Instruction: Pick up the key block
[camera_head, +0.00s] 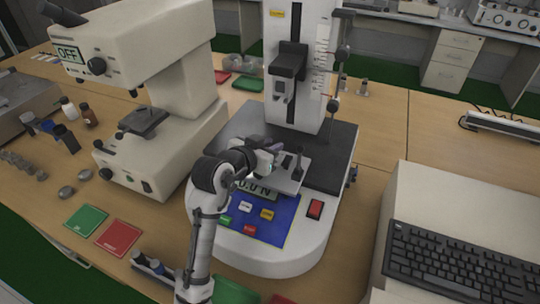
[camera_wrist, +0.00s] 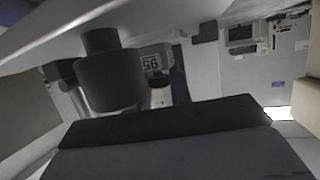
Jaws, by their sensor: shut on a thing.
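My gripper (camera_head: 276,158) is at the test machine, just above the light plate (camera_head: 291,178) on its base, behind the blue control panel. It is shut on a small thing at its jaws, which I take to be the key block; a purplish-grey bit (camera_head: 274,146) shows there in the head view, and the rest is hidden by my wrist. In the wrist view a broad dark block (camera_wrist: 165,125) fills the lower middle, close to the camera; I cannot tell whether it is the held thing or part of my gripper.
A dark upright post (camera_head: 297,163) stands on the plate right of my gripper. The machine's white column (camera_head: 305,60) rises behind. A microscope (camera_head: 150,110) stands to the left, and a keyboard (camera_head: 465,262) lies at right. In the wrist view a black cylinder (camera_wrist: 110,80) is near.

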